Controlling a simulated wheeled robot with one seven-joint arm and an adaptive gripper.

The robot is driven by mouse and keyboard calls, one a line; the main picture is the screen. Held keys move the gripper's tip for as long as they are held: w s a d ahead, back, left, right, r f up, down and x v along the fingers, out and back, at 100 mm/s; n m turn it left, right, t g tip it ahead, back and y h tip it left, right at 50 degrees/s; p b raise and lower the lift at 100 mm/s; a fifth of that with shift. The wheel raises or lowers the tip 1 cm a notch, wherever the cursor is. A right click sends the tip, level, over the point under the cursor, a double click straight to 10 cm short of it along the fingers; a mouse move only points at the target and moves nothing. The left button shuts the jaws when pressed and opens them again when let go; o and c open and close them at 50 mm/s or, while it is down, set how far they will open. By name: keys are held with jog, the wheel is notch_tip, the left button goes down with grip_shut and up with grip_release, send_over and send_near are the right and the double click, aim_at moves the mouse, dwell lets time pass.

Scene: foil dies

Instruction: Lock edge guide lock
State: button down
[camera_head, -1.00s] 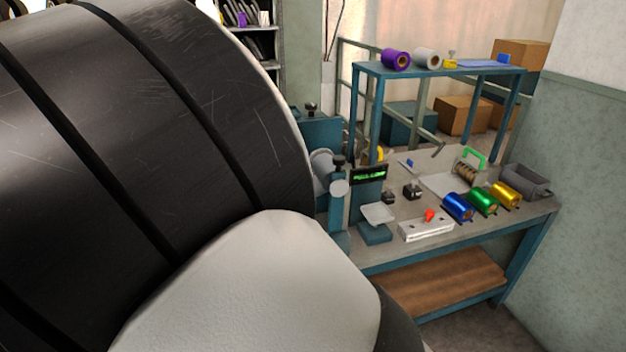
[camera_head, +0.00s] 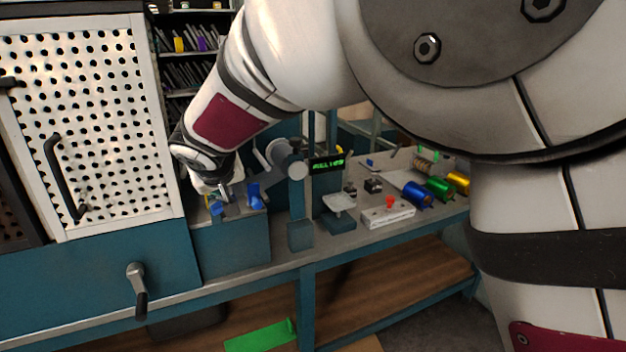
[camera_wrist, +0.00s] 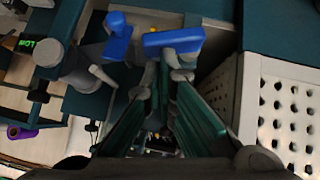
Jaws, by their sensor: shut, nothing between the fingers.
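Two blue parts stand on the teal machine at the left end of the bench. One blue part (camera_head: 254,196) is upright and a second blue piece (camera_head: 217,207) is beside it. In the wrist view they show as a blue handle (camera_wrist: 118,38) at left and a blue bar (camera_wrist: 174,40) ahead of my fingers. Which one is the edge guide lock I cannot tell. My gripper (camera_head: 224,188) points down at these parts. In the wrist view my gripper (camera_wrist: 163,74) has its fingertips together close to the blue bar; whether they touch it is unclear.
A perforated white guard (camera_head: 90,120) with a black handle stands left of my gripper. A grey roller post (camera_head: 296,185) and a green-lit display (camera_head: 327,163) stand to the right. Foil rolls, including a blue one (camera_head: 418,195), lie farther right on the bench.

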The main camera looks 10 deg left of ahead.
jog(key=shift+w+d+f+y, duration=0.15)
jog(key=shift+w+d+y, duration=0.05)
jog(key=shift+d+y, duration=0.1)
jog(key=shift+s+a, duration=0.15)
jog(key=shift+a, duration=0.05)
jog(key=shift+r+p, duration=0.45)
jog(key=shift+r, duration=0.4)
jog(key=shift+r, duration=0.1)
jog(key=shift+r+p, duration=0.3)
jog(key=shift+r, duration=0.05)
jog(key=w+a+r+p+v, duration=0.1)
jog(key=a+p+v, duration=0.1)
jog(key=v, duration=1)
jog(key=shift+r, duration=0.35)
